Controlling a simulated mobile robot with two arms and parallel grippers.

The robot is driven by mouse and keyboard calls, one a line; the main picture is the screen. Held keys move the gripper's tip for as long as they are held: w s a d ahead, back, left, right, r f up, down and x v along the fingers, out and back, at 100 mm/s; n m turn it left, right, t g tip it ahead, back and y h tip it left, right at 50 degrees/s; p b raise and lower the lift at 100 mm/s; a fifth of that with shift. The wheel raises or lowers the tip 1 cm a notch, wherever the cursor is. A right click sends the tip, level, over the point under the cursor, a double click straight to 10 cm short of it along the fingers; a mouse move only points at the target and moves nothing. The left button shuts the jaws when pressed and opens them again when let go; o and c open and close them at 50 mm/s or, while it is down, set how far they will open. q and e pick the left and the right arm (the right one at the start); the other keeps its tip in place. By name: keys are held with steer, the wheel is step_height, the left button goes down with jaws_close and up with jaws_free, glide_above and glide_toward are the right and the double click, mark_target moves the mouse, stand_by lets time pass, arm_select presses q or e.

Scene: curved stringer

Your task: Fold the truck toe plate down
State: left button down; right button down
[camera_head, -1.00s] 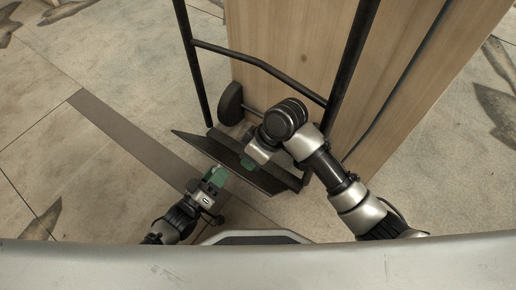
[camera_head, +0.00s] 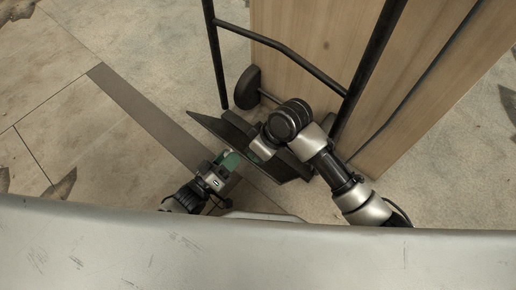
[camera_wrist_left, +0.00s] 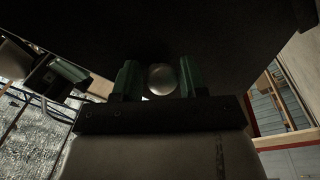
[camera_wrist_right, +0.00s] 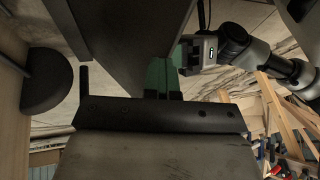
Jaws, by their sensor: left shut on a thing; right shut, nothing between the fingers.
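The truck (camera_head: 330,86) is a black tubular frame standing against a wooden panel. Its dark toe plate (camera_head: 212,127) juts out low at the front, tilted. My left gripper (camera_head: 229,162) has green fingers at the plate's near edge and is shut on it. In the left wrist view the plate (camera_wrist_left: 200,40) covers the top, above my left fingers (camera_wrist_left: 160,82). My right gripper (camera_head: 261,152) is over the plate's right part, its fingers mostly hidden by my wrist. In the right wrist view its fingers (camera_wrist_right: 163,80) are shut and empty, close beside the plate (camera_wrist_right: 120,45).
A truck wheel (camera_head: 247,87) stands behind the plate on the left. The tall wooden panel (camera_head: 310,45) rises behind the frame. The tiled floor (camera_head: 110,160) is open on the left, with a darker strip across it.

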arm_select(q)
steer(key=c, duration=0.8)
jaws_free()
steer(key=shift+w+f, duration=0.25)
steer(key=shift+w, duration=0.05)
arm_select(e)
steer(key=shift+s+a+f, duration=0.1)
steer(key=shift+s+f, duration=0.1)
steer(key=shift+f, duration=0.2)
arm_select(q)
steer(key=shift+r, duration=0.15)
steer(key=shift+d+r, duration=0.15)
